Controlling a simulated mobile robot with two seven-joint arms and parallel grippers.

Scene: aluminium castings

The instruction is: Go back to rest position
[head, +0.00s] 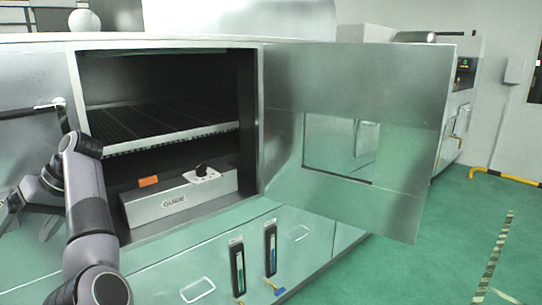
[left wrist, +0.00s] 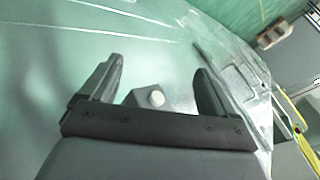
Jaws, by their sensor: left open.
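My left arm rises from the bottom left of the head view and bends back to the left beside the open cabinet. My left gripper (head: 28,212) is at the left edge of that view, partly cut off, in front of the cabinet's metal face. In the left wrist view my left gripper (left wrist: 153,75) has its two dark fingers wide apart, with nothing held. My right gripper is not in view.
The cabinet (head: 250,215) stands open beside my arm, its metal door (head: 415,140) swung out to the right. Inside are a slatted rack (head: 165,125) and a pale box (head: 170,200) with an orange piece (head: 148,181). Green floor (head: 430,250) is free at the right.

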